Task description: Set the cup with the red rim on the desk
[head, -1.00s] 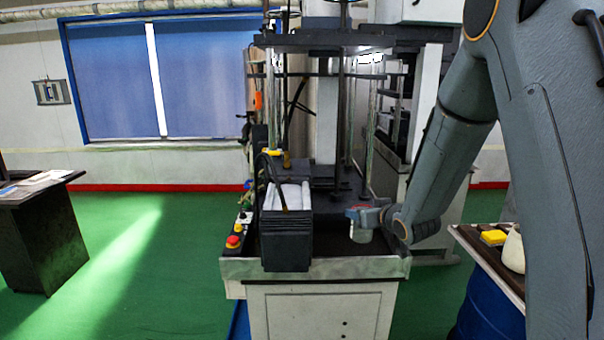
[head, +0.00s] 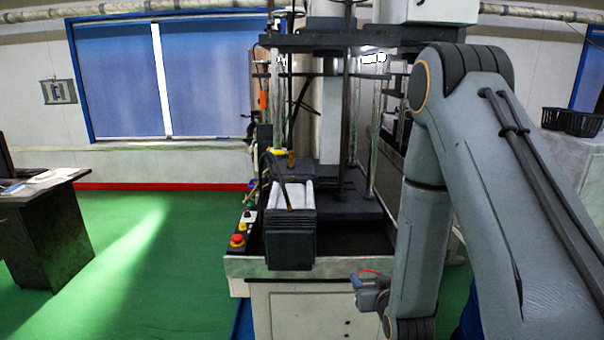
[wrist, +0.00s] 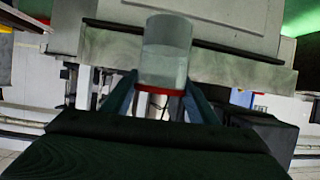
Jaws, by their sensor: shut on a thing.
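My gripper (wrist: 163,92) is shut on the cup with the red rim (wrist: 166,52). In the wrist view the cup is pale and see-through, and its red rim lies between the two fingers. In the head view my gripper (head: 368,284) is in front of the machine's cabinet, below its top edge. A thin red arc shows at the gripper there; the rest of the cup cannot be made out. The dark desk (head: 48,232) stands at the far left, well away from my gripper, with papers on top.
The machine bench (head: 318,300) stands in the middle, with a dark box (head: 290,240) and a red button (head: 237,240) at its front left. Green floor (head: 150,250) lies open between bench and desk. Black baskets (head: 572,120) are at the right.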

